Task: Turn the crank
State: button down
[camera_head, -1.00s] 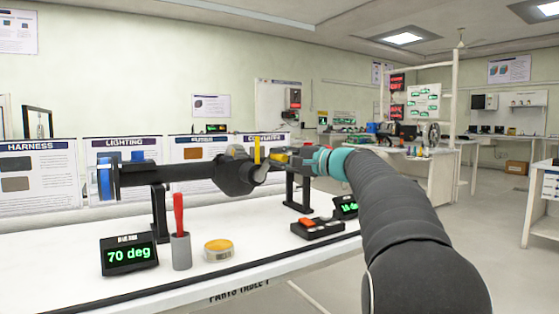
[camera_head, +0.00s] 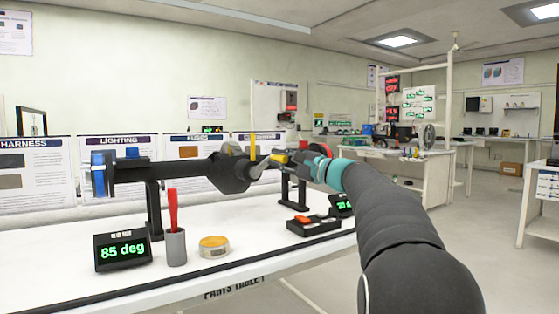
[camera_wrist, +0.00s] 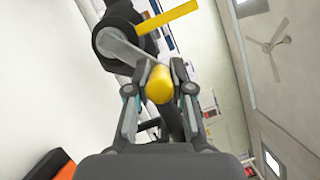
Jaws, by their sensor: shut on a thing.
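The crank's dark shaft (camera_head: 178,172) lies level on black stands over the white table. Its light grey crank arm (camera_head: 262,166) runs from the dark hub to a yellow handle (camera_head: 279,158). My gripper (camera_head: 290,158) is shut on the handle, partly hidden by its own body in the head view. In the wrist view my gripper (camera_wrist: 160,92) has a finger on each side of the yellow handle (camera_wrist: 160,80), and the crank arm (camera_wrist: 122,47) leads up left to the hub. A yellow pointer (camera_head: 254,147) stands upright by the hub. A display (camera_head: 122,250) reads 85 deg.
A second display (camera_head: 342,205) is partly hidden by my arm. Open floor lies to the right.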

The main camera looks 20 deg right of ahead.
jog(key=c, duration=1)
grip_release()
jog(key=v, duration=1.2)
jog(key=shift+f, duration=0.1)
